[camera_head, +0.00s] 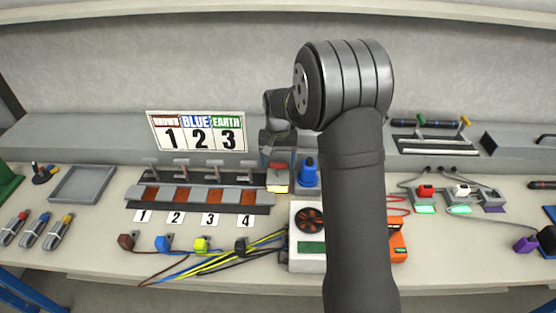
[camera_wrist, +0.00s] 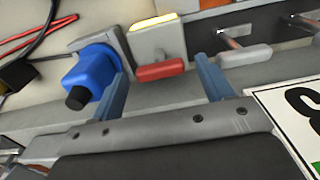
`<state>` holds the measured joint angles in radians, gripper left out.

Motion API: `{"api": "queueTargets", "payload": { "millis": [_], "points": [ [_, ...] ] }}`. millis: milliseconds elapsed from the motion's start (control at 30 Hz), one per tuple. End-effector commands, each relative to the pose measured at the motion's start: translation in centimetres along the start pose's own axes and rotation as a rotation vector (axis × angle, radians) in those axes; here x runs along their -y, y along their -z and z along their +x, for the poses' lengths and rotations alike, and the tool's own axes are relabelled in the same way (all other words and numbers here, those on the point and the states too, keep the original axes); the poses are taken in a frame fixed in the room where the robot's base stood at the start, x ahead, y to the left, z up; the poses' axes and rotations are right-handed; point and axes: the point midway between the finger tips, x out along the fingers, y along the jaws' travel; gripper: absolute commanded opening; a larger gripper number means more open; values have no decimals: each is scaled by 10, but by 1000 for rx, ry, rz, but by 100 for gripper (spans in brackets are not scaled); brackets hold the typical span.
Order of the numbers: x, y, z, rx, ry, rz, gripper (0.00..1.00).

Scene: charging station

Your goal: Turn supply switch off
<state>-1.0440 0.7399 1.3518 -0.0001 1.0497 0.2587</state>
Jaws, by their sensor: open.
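The supply switch appears to be the grey box with a red handle (camera_head: 278,166) and a yellow label (camera_head: 278,188), right of the row of levers. In the wrist view its red handle (camera_wrist: 160,72) shows between the fingertips, with the yellow label beyond it. My gripper (camera_wrist: 160,66) is open, its two blue fingers spread on either side of the handle. Whether they touch it cannot be told. In the head view my gripper (camera_head: 277,148) is just behind the switch, partly hidden by my arm.
A blue plug (camera_head: 308,172) stands close to the switch; in the wrist view the plug (camera_wrist: 90,76) is beside the left finger. Grey levers (camera_head: 215,166) stand on the other side. A numbered sign (camera_head: 198,132) is behind them. A white fan box (camera_head: 308,256) is in front.

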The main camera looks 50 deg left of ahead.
Motion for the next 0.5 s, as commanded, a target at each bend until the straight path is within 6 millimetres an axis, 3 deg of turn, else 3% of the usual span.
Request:
{"api": "queueTargets", "payload": {
  "millis": [100,333,500],
  "points": [
    [0,0,0,0,0,0,71],
    [0,0,0,0,0,0,28],
    [0,0,0,0,0,-6,28]
  ]
}}
